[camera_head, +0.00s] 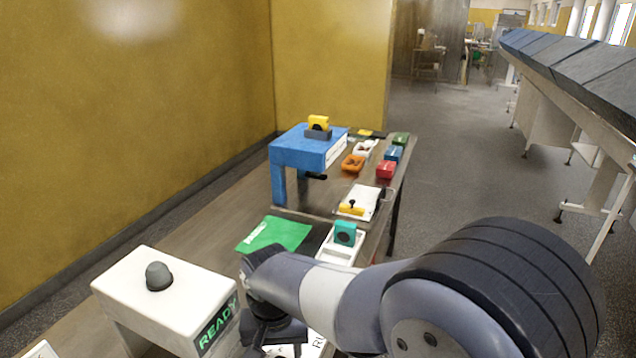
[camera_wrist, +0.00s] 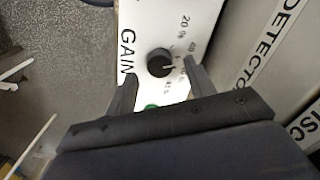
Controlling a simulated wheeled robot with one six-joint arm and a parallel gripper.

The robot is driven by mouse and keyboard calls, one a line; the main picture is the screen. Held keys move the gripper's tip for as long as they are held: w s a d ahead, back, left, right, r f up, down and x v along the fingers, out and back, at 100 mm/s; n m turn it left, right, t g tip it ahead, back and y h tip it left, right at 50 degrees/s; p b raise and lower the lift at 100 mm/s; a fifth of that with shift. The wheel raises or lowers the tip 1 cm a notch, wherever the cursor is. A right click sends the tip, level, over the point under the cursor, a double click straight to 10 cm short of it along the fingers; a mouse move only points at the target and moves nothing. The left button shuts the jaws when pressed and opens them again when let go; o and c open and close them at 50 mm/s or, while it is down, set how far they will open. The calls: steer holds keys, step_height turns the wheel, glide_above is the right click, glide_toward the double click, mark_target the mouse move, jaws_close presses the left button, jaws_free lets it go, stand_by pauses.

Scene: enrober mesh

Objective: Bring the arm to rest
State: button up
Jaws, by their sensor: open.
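My arm (camera_head: 340,300) reaches from the lower right across the front of the table (camera_head: 205,205). My gripper (camera_wrist: 160,74) is open and empty in the wrist view. Its two fingers lie either side of a black round knob (camera_wrist: 160,63) on a white panel (camera_wrist: 205,22) marked GAIN with a number scale. I cannot tell whether the fingers stand clear above the knob or reach down beside it. Part of a green spot (camera_wrist: 151,107) shows between the fingers, nearer the palm. In the head view the fingertips are hidden behind my wrist.
A white box (camera_head: 165,290) with a grey dome and a READY display stands left of my wrist. Beyond are a green cloth (camera_head: 275,234), a white tray (camera_head: 338,252) with a teal block, a blue stand (camera_head: 300,150) and small coloured bins (camera_head: 386,170).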

step_height(320, 180, down, 2)
steer(key=shift+r, duration=0.1)
stand_by(0.4)
